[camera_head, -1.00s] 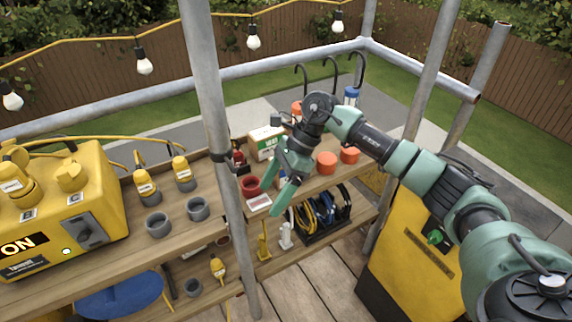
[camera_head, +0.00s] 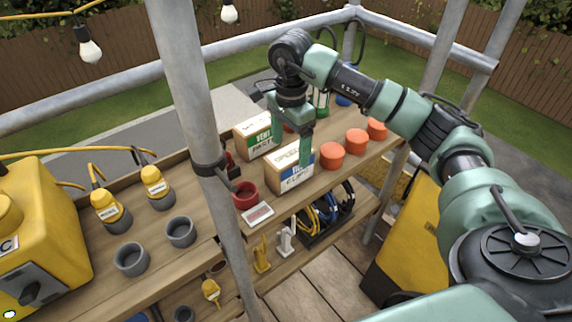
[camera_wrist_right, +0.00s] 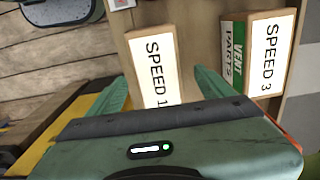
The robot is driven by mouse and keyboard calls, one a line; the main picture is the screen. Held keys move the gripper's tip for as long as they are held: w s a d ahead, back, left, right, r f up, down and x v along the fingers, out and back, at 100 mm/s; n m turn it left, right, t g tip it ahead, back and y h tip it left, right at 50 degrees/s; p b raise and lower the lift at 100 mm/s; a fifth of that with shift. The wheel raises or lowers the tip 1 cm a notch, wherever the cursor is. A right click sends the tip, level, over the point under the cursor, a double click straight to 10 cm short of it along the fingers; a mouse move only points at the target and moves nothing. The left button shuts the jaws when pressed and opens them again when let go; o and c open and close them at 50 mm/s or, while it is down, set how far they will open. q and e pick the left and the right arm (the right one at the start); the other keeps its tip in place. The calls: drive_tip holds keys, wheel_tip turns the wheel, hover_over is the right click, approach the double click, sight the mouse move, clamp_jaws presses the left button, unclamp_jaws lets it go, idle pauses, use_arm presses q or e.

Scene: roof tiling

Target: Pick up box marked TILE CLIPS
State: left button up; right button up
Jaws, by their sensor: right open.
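The TILE CLIPS box (camera_head: 287,181) is a wooden-sided box on the shelf, its front label blue and white with "CLIPS" readable and the word above it partly hidden. In the right wrist view, a box top marked SPEED 1 (camera_wrist_right: 155,58) lies between and ahead of the fingers; it appears to be the same box. My right gripper (camera_head: 292,128) is open and points down above the box, one finger overlapping it in the head view. I cannot tell whether it touches. My left gripper is not in view.
The VENT PARTS box (camera_head: 258,138) stands just behind and left, its top marked SPEED 3 (camera_wrist_right: 267,50). A red cup (camera_head: 245,195) is left of the clips box; orange-red pots (camera_head: 332,156) stand to its right. A grey pole (camera_head: 205,160) rises in front of the bench.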

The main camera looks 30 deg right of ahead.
wheel_tip(320, 180, down, 7)
drive_tip(key=shift+s+r+p, duration=0.15)
drive_tip(key=shift+p, duration=0.45)
clamp_jaws()
